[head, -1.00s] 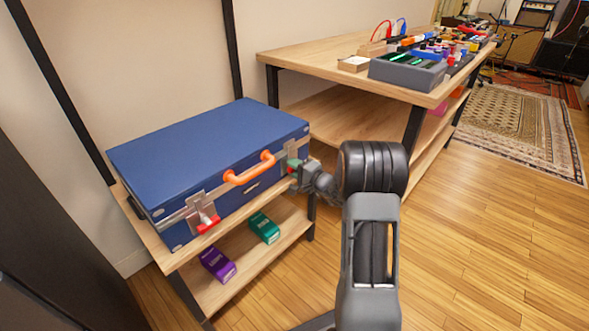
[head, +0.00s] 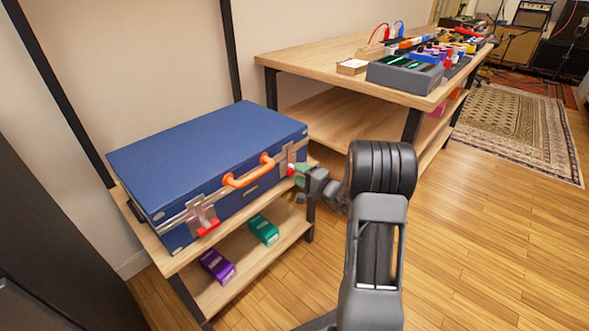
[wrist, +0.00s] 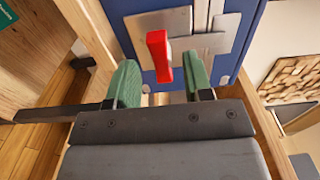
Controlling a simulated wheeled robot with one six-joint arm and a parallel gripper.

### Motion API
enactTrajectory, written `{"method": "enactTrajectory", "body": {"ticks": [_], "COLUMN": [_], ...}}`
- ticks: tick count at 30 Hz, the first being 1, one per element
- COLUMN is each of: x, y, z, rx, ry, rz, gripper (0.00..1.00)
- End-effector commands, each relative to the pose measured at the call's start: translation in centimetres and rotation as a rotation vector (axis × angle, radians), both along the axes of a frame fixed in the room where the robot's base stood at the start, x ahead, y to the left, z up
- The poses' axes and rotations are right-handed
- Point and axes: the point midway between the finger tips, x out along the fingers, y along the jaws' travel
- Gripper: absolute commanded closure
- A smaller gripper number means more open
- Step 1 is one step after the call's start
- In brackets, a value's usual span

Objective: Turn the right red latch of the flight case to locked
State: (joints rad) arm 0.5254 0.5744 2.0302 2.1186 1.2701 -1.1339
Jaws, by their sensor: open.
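The blue flight case (head: 200,158) lies closed on a wooden shelf, with an orange handle on its front. Its right red latch (wrist: 159,57) sits on a metal plate (wrist: 208,43); in the head view, only a bit of this latch (head: 291,169) shows beside my fingers. My gripper (head: 301,176) is at the case's right front, its green fingers open. In the wrist view, my gripper (wrist: 161,78) has one finger either side of the latch's lower end, with visible gaps. The left red latch (head: 209,228) hangs at the front left.
A purple box (head: 217,265) and a green box (head: 263,230) lie on the lower shelf. A wooden table (head: 330,60) with a grey tray of gear (head: 405,77) stands behind right.

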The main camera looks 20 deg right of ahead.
Motion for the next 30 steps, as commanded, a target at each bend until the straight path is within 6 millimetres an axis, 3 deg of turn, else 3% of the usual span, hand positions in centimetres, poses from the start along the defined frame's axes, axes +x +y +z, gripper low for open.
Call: {"method": "enactTrajectory", "body": {"ticks": [6,15,30], "x": [-4.3,-8.2,-9.3], "y": [-2.1,-3.9,-4.3], "z": [0.3,0.1,0.0], "rx": [0.001,0.001,0.0], "ry": [0.003,0.001,0.0], "rz": [-0.005,-0.003,0.0], "gripper": [0.54,0.54,0.54]}}
